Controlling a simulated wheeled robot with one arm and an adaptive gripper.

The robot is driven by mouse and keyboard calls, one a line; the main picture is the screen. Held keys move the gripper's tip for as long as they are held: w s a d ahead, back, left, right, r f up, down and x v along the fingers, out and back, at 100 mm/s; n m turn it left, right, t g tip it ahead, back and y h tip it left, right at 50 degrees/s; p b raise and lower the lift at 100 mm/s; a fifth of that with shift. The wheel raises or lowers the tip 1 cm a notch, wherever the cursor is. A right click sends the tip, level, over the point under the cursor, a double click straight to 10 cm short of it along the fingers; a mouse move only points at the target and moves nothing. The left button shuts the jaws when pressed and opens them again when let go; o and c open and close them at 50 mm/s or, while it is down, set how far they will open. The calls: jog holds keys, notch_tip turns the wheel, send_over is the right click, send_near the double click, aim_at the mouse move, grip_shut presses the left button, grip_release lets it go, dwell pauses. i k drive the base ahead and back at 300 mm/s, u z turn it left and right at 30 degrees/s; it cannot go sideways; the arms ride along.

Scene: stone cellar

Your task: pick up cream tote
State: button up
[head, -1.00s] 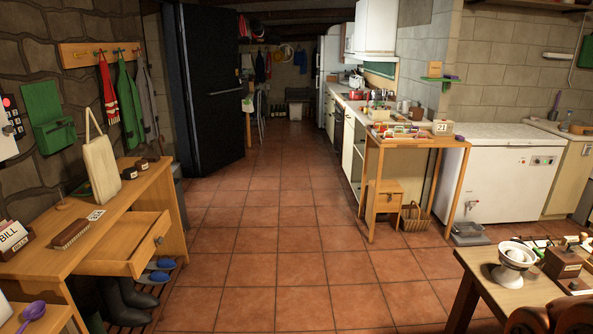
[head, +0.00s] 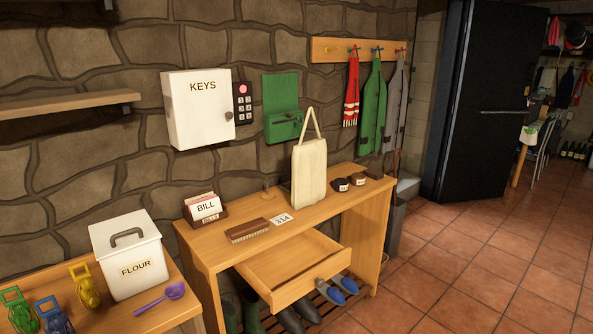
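The cream tote (head: 309,176) stands upright on the wooden side table (head: 232,256) against the stone wall. Its handle loop points up and nothing covers its front. The table's drawer (head: 293,284) is pulled open below and in front of the tote. My gripper does not show in the head view.
A bill holder (head: 206,210) sits at the table's left end. Blue slippers (head: 338,290) and boots are under the drawer. The tiled floor (head: 460,262) at right is clear.

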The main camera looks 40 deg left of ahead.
aim_at(309, 158)
jog(key=u, duration=0.95)
jog(key=i, duration=1.35)
jog(key=u, duration=0.95)
